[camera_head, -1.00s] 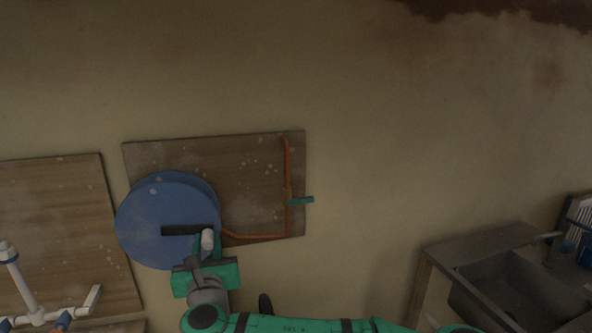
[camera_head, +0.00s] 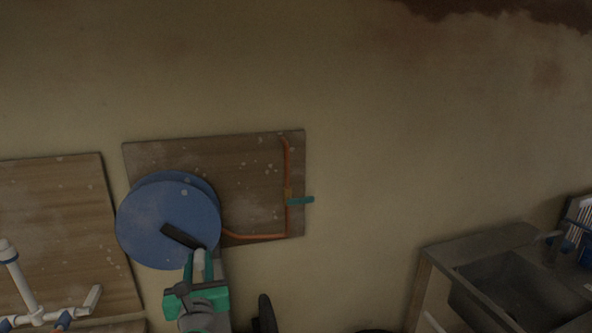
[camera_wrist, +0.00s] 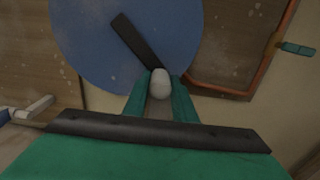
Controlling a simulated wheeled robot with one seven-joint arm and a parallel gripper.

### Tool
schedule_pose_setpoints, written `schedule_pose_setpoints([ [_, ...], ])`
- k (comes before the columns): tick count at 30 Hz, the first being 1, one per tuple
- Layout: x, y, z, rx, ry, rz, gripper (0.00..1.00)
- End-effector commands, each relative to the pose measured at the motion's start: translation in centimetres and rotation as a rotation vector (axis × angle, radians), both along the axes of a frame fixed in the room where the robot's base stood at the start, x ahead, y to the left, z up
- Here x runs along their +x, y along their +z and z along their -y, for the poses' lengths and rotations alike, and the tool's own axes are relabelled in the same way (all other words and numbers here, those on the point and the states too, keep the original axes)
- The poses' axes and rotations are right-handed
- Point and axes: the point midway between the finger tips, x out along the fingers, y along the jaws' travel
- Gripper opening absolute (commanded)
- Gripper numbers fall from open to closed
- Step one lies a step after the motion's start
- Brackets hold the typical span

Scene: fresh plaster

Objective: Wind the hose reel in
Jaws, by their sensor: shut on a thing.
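The blue hose reel (camera_head: 150,212) is on a wooden board on the wall, left of centre. Its dark crank arm (camera_head: 177,234) slopes down to the right from the hub. My gripper (camera_head: 200,262) is shut on the pale crank knob (camera_wrist: 160,84) at the arm's outer end. In the wrist view my green fingers stand on both sides of the knob. The orange hose (camera_head: 287,165) leaves the reel low on its right, runs right, then up the board's right side. A teal piece (camera_head: 301,200) sits beside the hose at the board's right edge.
The reel's backing board (camera_head: 235,165) is spotted with white plaster. Another wooden board (camera_head: 60,215) with white pipes (camera_head: 28,290) stands at the left. A grey sink (camera_head: 505,290) is at the lower right. The wall between is bare.

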Motion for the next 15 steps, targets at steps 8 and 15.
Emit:
schedule_pose_setpoints([
  [8, -0.43, -0.93, -1.19, 0.002, 0.007, 0.006, 0.02],
  [15, -0.52, -1.12, -1.59, 0.001, 0.008, 0.005, 0.02],
])
